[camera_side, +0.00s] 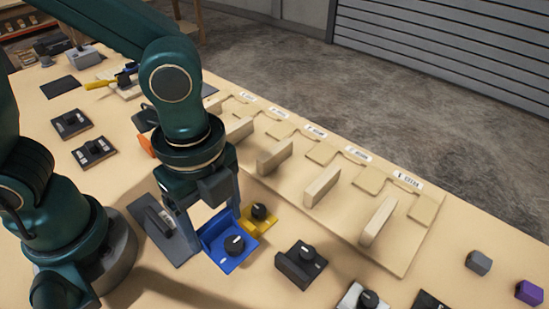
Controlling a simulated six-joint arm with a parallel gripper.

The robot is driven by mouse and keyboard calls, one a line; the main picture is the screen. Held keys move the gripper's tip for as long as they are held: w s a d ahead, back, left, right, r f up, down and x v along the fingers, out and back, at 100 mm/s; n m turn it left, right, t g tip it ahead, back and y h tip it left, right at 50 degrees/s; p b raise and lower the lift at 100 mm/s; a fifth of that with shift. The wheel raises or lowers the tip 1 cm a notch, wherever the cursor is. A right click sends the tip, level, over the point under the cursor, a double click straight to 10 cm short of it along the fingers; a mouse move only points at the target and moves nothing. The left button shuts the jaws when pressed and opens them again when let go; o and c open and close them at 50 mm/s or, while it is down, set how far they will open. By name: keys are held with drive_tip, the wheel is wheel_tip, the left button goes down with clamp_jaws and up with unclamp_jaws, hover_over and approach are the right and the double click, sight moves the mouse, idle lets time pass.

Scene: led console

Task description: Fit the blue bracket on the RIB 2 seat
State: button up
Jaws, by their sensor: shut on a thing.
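The blue bracket (219,254) has a flat base with a black knob on it and sits low at the lower middle of the side view. My gripper (209,226) points down over it and is shut on its back part; the fingers hide some of it. I cannot tell whether the bracket touches the table. The tan seat board (385,258) lies to the right, with several upright ribs and a labelled outline at each. The labels are too small to read surely, so I cannot tell which seat is RIB 2.
A yellow bracket (265,224) stands close behind the blue one. A black bracket (295,267) is to its right, a dark plate (172,238) to its left. A grey block (478,262) and a purple block (529,292) lie at the right.

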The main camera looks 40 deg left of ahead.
sight(225, 255)
drive_tip(key=d+f, duration=0.1)
drive_tip(key=s+d+f, duration=0.1)
drive_tip(key=d, duration=0.1)
drive_tip(key=shift+s+d+f, duration=0.2)
drive_tip(key=shift+f, duration=1.9)
drive_tip(key=shift+f, duration=0.1)
drive_tip(key=o, duration=1.4)
